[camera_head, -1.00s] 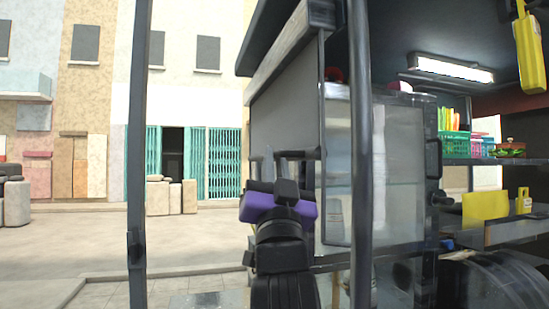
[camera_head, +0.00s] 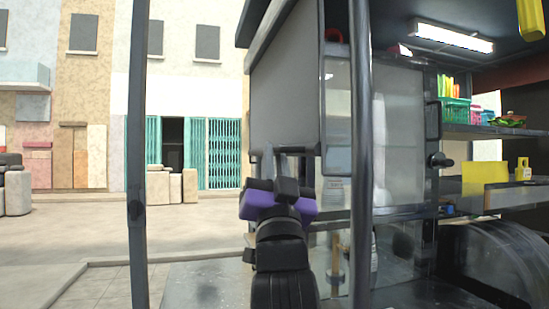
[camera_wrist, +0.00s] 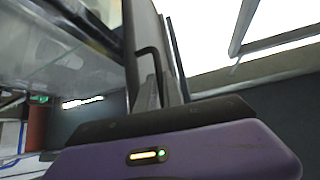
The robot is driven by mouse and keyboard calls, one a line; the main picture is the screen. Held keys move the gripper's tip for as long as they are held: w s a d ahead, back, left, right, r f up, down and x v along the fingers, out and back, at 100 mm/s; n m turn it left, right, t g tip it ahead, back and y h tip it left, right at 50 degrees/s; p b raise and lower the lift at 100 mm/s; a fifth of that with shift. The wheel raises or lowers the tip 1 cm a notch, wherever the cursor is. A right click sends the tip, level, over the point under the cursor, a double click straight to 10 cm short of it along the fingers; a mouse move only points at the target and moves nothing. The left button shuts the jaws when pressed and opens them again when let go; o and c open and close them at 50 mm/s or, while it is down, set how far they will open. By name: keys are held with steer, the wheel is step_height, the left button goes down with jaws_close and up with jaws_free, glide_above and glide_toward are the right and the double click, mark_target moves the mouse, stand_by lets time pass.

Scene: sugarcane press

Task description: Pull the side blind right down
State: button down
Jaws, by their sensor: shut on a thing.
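The side blind (camera_head: 285,100) is a grey sheet hanging below the roof edge on the stall's left side. Its lower edge is level with my gripper (camera_head: 286,152). My gripper, with its purple body, is shut on the blind's dark pull handle at that lower edge. In the wrist view, the fingers of my gripper (camera_wrist: 161,85) close around the dark handle (camera_wrist: 147,50), and the blind (camera_wrist: 143,22) shows as a narrow strip seen nearly edge-on. My wrist and fingers partly hide the handle in the head view.
A dark post (camera_head: 361,170) stands right of the blind, and another post (camera_head: 137,150) stands to the left. A clear-walled cabinet (camera_head: 400,140) is just behind the right post. Shelves with a green basket (camera_head: 455,112) are farther right. Open pavement (camera_head: 60,235) lies left.

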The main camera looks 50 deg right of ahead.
steer(key=shift+d+f, duration=0.1)
steer(key=shift+f, duration=0.15)
steer(key=c, duration=1.5)
jaws_free()
steer(key=shift+r, duration=0.1)
steer(key=b+v, duration=0.2)
steer(key=v, duration=0.6)
